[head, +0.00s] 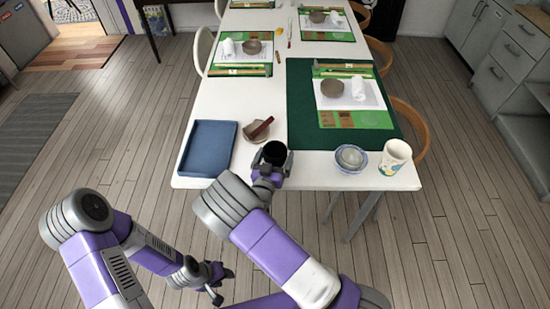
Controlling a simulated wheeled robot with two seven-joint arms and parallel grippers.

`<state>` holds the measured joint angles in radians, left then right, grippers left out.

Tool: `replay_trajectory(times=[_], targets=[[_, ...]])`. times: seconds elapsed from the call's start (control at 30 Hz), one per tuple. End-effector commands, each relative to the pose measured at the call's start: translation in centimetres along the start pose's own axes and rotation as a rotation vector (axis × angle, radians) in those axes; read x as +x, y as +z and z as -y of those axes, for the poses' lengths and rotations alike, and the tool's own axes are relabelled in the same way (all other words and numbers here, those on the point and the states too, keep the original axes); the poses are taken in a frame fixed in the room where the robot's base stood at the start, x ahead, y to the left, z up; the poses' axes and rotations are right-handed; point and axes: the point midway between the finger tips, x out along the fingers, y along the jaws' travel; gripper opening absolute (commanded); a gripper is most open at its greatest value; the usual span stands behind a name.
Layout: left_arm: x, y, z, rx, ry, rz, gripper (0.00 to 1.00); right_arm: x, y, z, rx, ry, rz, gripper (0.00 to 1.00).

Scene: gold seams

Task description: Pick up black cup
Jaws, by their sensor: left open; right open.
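A small dark round shape, which looks like the black cup (275,152), is at the near edge of the white table, left of the green mat's near corner. My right gripper (270,171) is right at it, on its near side. The gripper is open, and its body hides the lower part of the cup. I cannot tell whether the fingers touch the cup. My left gripper (220,284) is open and empty, low over the floor in front of the table.
A blue tray (208,148) and a brown round dish (262,125) with a dark red stick lie to the left. A dark green mat (301,105) holds a place setting. Chairs flank the table.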

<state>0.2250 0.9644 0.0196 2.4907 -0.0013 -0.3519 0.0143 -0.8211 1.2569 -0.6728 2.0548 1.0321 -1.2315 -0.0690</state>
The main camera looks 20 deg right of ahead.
Motion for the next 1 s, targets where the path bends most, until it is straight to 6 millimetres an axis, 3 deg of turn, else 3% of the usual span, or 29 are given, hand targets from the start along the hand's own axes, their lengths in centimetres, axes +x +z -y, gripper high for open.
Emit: replay_trajectory(times=[0.2, 0.53, 0.8, 1.0], targets=[[0.0, 0.0, 0.0, 0.000, 0.000, 0.000, 0.43, 0.1, -0.1, 0.0, 0.000, 0.000, 0.000, 1.00], [0.0, 0.0, 0.0, 0.000, 0.000, 0.000, 0.43, 0.1, 0.0, 0.0, 0.001, 0.000, 0.001, 0.51], [-0.2, 0.0, -0.1, 0.000, 0.000, 0.000, 0.43, 0.1, -0.5, -0.1, 0.002, 0.000, 0.000, 0.51], [-1.5, 0.1, -0.6, 0.000, 0.000, 0.000, 0.43, 0.1, -3.9, -0.6, 0.006, 0.001, -0.001, 0.51]])
